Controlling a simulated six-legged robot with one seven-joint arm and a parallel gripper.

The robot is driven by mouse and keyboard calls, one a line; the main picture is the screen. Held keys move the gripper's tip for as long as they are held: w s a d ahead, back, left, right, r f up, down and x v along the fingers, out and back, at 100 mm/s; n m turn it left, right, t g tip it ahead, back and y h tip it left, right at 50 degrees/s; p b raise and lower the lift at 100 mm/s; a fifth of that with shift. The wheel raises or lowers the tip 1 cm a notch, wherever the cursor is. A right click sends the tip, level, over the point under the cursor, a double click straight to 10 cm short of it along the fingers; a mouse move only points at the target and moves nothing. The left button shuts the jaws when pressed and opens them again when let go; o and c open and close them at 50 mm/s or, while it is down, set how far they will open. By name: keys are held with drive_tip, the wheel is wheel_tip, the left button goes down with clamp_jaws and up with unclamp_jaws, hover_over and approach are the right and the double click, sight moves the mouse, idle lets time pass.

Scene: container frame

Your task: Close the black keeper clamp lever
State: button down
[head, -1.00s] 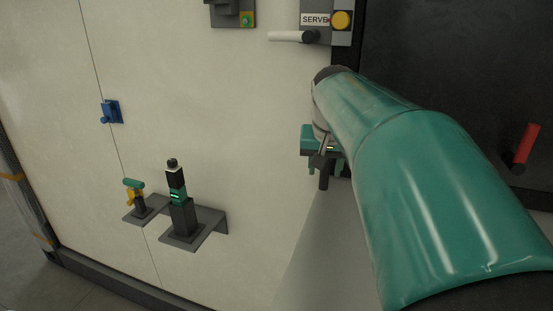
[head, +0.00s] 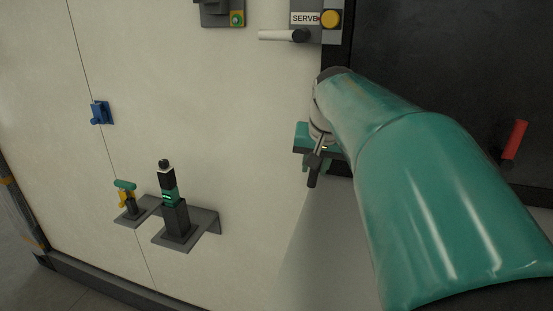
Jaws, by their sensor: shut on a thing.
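My gripper (head: 317,152) is at the far end of my teal arm, near the right edge of the pale wall panel in the head view. It is partly hidden behind my own arm. A short black bar (head: 313,179), which looks like the black keeper clamp lever, hangs down at the gripper and leans slightly to the lower left. The gripper appears shut on it. The fingertips are small and dark here, so the exact contact is hard to see. The clamp body behind is hidden.
A white lever (head: 277,35) and a yellow button (head: 330,19) are above my gripper. A red handle (head: 515,139) is on the dark panel at right. A dark post (head: 176,219) stands on a wall shelf at lower left; a blue fitting (head: 101,113) is farther left.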

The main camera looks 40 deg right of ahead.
drive_tip(key=t, duration=0.1)
drive_tip(key=t+y, duration=0.1)
drive_tip(key=m+t+y, duration=0.1)
drive_tip(key=shift+w+a+r, duration=0.15)
drive_tip(key=shift+w, duration=0.1)
drive_tip(key=t, duration=0.1)
drive_tip(key=t+y, duration=0.1)
drive_tip(key=m+t+y, duration=0.1)
drive_tip(key=t, duration=0.1)
drive_tip(key=shift+w+a+r, duration=0.25)
drive_tip(key=shift+w, duration=0.05)
drive_tip(key=t+y, duration=0.1)
drive_tip(key=m+t, duration=0.1)
drive_tip(key=t, duration=0.1)
drive_tip(key=shift+w+r+y, duration=0.15)
drive_tip(key=shift+r+y, duration=0.1)
drive_tip(key=shift+y, duration=0.15)
drive_tip(key=t, duration=0.1)
drive_tip(key=r+m+t+y, duration=0.1)
drive_tip(key=t, duration=0.1)
drive_tip(key=shift+w+a+t, duration=0.1)
drive_tip(key=shift+a+t, duration=0.05)
drive_tip(key=shift+t, duration=0.15)
drive_tip(key=shift+m, duration=0.3)
drive_tip(key=c, duration=1.3)
unclamp_jaws()
